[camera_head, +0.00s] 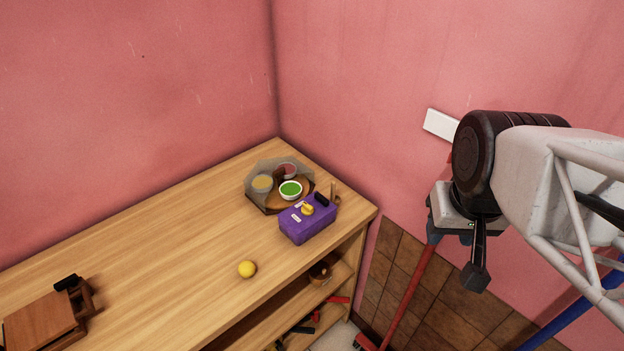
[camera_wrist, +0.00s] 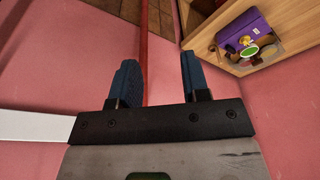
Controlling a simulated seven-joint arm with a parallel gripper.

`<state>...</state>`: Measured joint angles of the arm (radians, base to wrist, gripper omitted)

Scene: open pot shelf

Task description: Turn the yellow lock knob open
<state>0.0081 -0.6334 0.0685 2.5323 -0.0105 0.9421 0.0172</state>
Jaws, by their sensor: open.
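A purple box (camera_head: 305,228) stands near the right end of the wooden shelf top, with a yellow lock knob (camera_head: 307,210) on its top face. Small white labels and a black part (camera_head: 322,199) sit beside the knob. The box (camera_wrist: 238,25) and the yellow knob (camera_wrist: 245,40) also show small at the upper right of the wrist view. My gripper (camera_wrist: 158,65) has two blue fingers spread apart with nothing between them. In the head view it hangs to the right of the shelf, well away from the box, partly hidden.
Behind the box lies a tray (camera_head: 264,208) with small bowls, one holding something green (camera_head: 290,189). A yellow ball (camera_head: 247,269) lies in front on the top. A brown wooden item (camera_head: 45,325) is at the far left. Pink walls meet behind; a red pole (camera_head: 410,295) stands right.

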